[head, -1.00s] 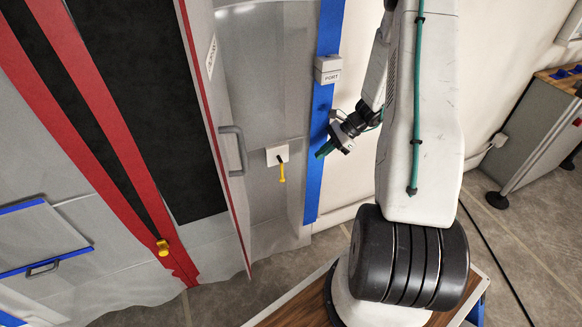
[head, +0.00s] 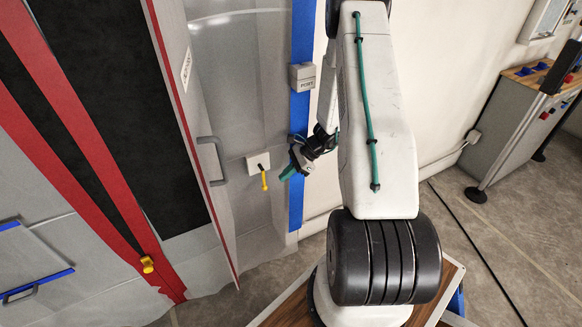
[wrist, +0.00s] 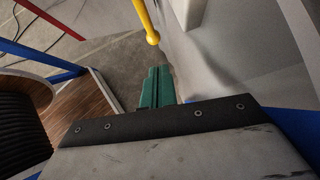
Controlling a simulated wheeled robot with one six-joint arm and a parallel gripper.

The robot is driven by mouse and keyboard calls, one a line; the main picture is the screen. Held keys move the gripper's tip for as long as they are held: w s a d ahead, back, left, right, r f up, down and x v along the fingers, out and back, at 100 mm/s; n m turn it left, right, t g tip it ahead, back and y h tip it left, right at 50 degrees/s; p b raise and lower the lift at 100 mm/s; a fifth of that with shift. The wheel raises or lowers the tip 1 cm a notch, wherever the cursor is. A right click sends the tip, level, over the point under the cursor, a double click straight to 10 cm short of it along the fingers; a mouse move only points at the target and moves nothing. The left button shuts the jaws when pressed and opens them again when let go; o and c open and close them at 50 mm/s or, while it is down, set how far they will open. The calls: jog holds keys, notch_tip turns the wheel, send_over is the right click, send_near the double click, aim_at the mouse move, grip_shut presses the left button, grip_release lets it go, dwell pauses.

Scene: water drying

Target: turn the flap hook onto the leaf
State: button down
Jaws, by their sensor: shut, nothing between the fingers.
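A yellow hook (head: 264,180), which I take for the flap hook, hangs down from a white plate (head: 257,161) on the grey wall. The grey leaf (head: 190,120) stands open to its left, with a grey handle (head: 213,158). In the wrist view the hook (wrist: 147,22) is a yellow rod with a ball end, beyond my fingertips. My gripper (head: 291,170) has green fingers and is just right of the hook, apart from it. In the wrist view the fingers (wrist: 156,88) are together and empty.
A blue strip (head: 299,115) with a grey box marked PORT (head: 302,76) runs down the wall behind my gripper. A grey cabinet (head: 520,125) stands far right.

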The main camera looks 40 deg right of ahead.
aim_at(264, 180)
jog(key=a, duration=0.1)
jog(key=w+a, duration=0.2)
jog(key=a, duration=0.1)
jog(key=shift+f, duration=0.3)
